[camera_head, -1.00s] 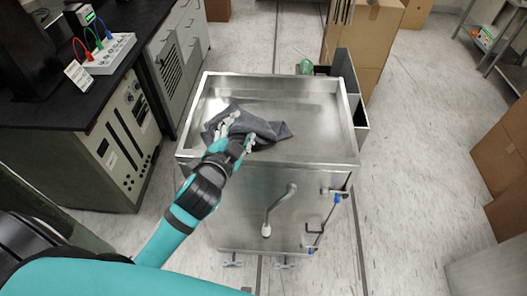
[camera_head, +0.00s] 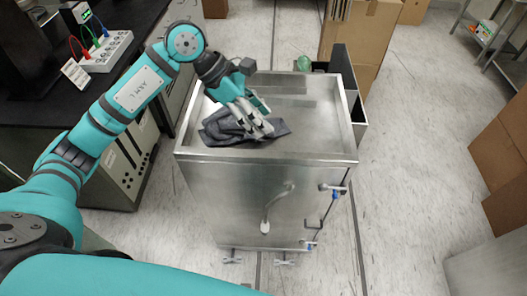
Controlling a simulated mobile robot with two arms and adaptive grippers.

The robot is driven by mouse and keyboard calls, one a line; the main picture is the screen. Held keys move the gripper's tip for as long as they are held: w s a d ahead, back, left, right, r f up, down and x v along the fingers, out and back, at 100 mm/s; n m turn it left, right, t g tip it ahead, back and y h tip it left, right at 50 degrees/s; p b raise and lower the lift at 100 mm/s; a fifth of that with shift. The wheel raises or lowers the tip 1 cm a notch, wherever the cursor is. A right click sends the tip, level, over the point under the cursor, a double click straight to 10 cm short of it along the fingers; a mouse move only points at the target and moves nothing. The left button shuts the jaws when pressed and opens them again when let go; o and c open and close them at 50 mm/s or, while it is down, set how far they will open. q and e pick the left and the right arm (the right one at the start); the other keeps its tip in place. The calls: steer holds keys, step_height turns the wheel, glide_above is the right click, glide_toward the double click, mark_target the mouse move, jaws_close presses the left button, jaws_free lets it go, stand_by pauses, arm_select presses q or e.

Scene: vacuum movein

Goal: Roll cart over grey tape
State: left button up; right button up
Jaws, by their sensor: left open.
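The cart (camera_head: 330,187) is a steel box on casters with a recessed top tray, standing upright in the middle of the view. A crumpled dark grey cloth (camera_head: 218,128) lies in the tray. My left gripper (camera_head: 262,128) is open, pointing down at the cloth; I cannot tell whether it touches it. A bent handle (camera_head: 279,205) is on the cart's near face. Thin grey floor lines that may be the tape run ahead of the cart and beside it at the right (camera_head: 358,240). My right gripper is not in view.
Cardboard boxes stand behind the cart (camera_head: 358,40) and at the right edge (camera_head: 500,150). The floor right of the cart (camera_head: 415,130) is clear.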

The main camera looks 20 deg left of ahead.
mark_target(264, 154)
arm_select(q)
steer(key=a+y, duration=0.3)
steer(key=a, duration=0.3)
steer(key=p+x, duration=0.3)
steer(key=x, duration=1.4)
steer(key=shift+w+a+f+p, duration=0.1)
steer(key=shift+f+p, duration=0.25)
steer(key=shift+p, duration=0.05)
jaws_close()
